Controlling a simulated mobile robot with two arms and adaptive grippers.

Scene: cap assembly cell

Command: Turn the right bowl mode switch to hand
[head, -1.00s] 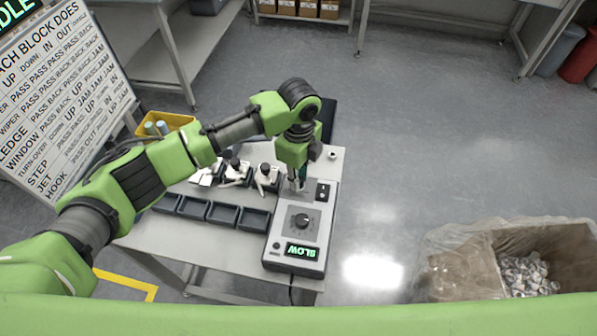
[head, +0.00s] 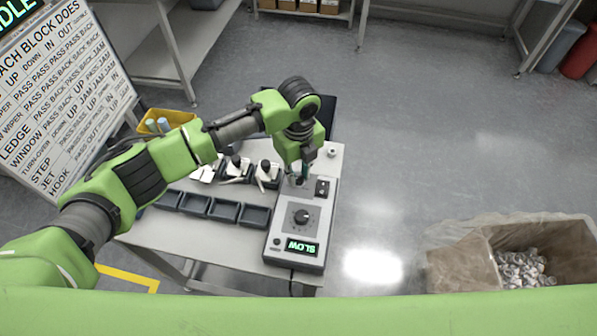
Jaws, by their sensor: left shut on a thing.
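A light grey control box (head: 283,239) stands at the right end of the small table. It has a black round knob (head: 301,217), a black rocker switch (head: 322,187) and a green display (head: 302,247) whose text is upside down to me and appears to read SLOW. My left gripper (head: 300,181) points down at the far end of the box, just left of the rocker switch. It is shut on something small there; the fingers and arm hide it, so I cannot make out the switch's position. My right gripper is not in view.
Several dark trays (head: 225,211) and white-and-black fixtures (head: 267,172) sit left of the box on the table (head: 210,236). A yellow bin (head: 178,117) is behind left. A lined carton of caps (head: 455,267) stands right on the floor. Open floor lies between.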

